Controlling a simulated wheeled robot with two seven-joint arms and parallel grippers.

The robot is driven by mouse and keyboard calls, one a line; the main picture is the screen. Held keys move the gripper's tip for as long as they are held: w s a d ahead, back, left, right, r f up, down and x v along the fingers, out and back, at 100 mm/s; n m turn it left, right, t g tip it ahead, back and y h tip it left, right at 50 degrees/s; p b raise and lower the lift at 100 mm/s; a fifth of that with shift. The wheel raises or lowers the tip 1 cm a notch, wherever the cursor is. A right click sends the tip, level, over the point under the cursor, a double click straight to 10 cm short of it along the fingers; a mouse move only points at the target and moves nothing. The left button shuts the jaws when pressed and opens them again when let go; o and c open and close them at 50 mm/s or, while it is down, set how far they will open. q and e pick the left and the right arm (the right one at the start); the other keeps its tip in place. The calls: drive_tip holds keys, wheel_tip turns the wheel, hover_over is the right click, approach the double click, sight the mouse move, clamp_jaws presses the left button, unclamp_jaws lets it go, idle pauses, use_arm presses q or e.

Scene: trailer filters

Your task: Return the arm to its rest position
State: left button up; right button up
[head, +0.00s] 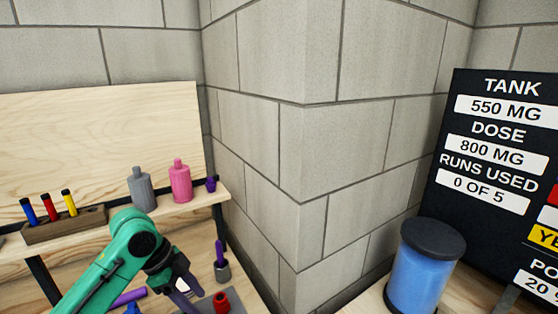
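My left arm (95,275), green with dark joints, comes in from the lower left and bends at a raised elbow. Its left gripper (188,285) hangs down at the bottom of the view, over the lower bench. The fingers are small and partly hidden by the wrist, so I cannot tell whether they are open or shut, or whether they hold anything. My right arm and gripper are out of view.
A shelf (180,213) holds a wooden rack (65,225), a grey bottle (142,190) and a pink bottle (180,182). A block wall corner (310,180) juts out; a blue tank (420,270) stands right.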

use_arm(q)
drive_tip(key=s+d+f+n+t, duration=0.1)
drive_tip(key=s+d+f+n, duration=0.15)
drive_tip(key=f, duration=0.35)
drive_tip(key=s+d+f+n+t, duration=0.1)
drive_tip(key=s+f+n, duration=0.3)
drive_tip(key=f, duration=0.2)
drive_tip(key=s+a+f+n+t+y, duration=0.1)
drive_tip(key=s+a+f+n+y, duration=0.3)
drive_tip(key=s+a+n, duration=0.5)
wheel_tip(320, 180, down, 12)
drive_tip(key=d, duration=0.1)
drive_tip(key=s+f+g, duration=0.1)
drive_tip(key=s+f, duration=0.4)
drive_tip(key=f, duration=0.4)
drive_tip(key=s+f+g, duration=0.1)
drive_tip(key=s+f, duration=0.3)
drive_tip(key=f, duration=0.5)
drive_tip(key=s+a+f, duration=0.1)
drive_tip(key=s+f, duration=0.2)
drive_tip(key=s, duration=0.2)
drive_tip(key=s+a+f+m, duration=0.1)
drive_tip(key=s+a+f, duration=0.1)
drive_tip(key=s, duration=0.4)
drive_tip(key=shift+s+f, duration=0.15)
drive_tip(key=shift+f, duration=0.6)
